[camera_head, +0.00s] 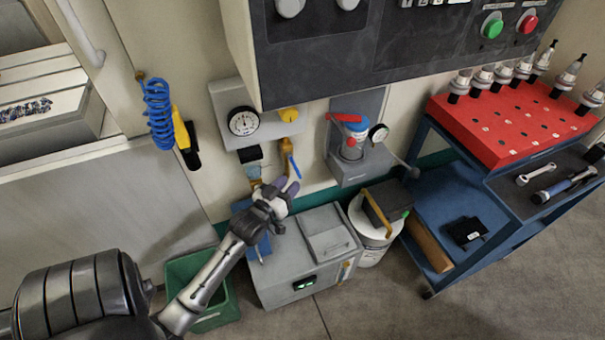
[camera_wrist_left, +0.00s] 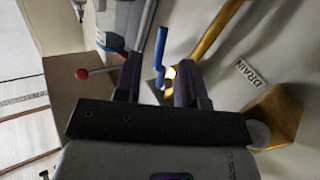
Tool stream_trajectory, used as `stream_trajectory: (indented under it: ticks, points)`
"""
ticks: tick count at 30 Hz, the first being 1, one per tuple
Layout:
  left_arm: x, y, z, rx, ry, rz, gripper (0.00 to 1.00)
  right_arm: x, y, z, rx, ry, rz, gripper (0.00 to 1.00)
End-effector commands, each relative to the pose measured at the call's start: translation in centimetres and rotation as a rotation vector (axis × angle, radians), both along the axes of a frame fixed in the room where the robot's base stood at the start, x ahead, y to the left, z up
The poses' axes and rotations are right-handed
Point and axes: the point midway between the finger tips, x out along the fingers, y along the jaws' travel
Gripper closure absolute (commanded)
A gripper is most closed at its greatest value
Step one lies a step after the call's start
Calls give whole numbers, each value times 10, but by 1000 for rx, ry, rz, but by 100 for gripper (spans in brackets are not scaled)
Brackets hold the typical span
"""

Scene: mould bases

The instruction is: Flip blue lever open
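The blue lever (camera_head: 295,168) is a thin blue bar on the brass-coloured valve (camera_head: 286,152) low on the wall panel. In the left wrist view the blue lever (camera_wrist_left: 161,48) stands nearly upright in the picture, with its lower end showing between the two dark fingers. My left gripper (camera_head: 284,187) is just below the lever in the head view. In the left wrist view my left gripper (camera_wrist_left: 160,80) is open, with a clear gap on both sides of the lever. I cannot tell how deep the lever sits between the fingers. My right gripper is in neither view.
A gauge unit with a red handle (camera_head: 346,118) is to the right. A grey box (camera_head: 305,255) stands below, beside a green bin (camera_head: 212,315).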

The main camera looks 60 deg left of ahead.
Motion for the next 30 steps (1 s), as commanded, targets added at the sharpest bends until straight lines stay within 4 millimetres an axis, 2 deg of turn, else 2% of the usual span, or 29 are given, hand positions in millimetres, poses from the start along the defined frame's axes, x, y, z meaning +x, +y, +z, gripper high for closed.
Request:
stream_trajectory:
  ticks: [1,6,12,18,28,30]
  points:
    - [10,4,-3,2,-4,0,63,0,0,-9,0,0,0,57]
    - [35,15,-3,1,-1,0,63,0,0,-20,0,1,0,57]
    - [56,23,-2,1,0,0,63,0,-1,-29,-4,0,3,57]
    - [65,27,-1,0,2,1,63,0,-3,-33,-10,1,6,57]
    - [67,28,0,0,2,1,63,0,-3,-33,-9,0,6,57]
    - [67,28,0,0,2,1,69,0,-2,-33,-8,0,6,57]
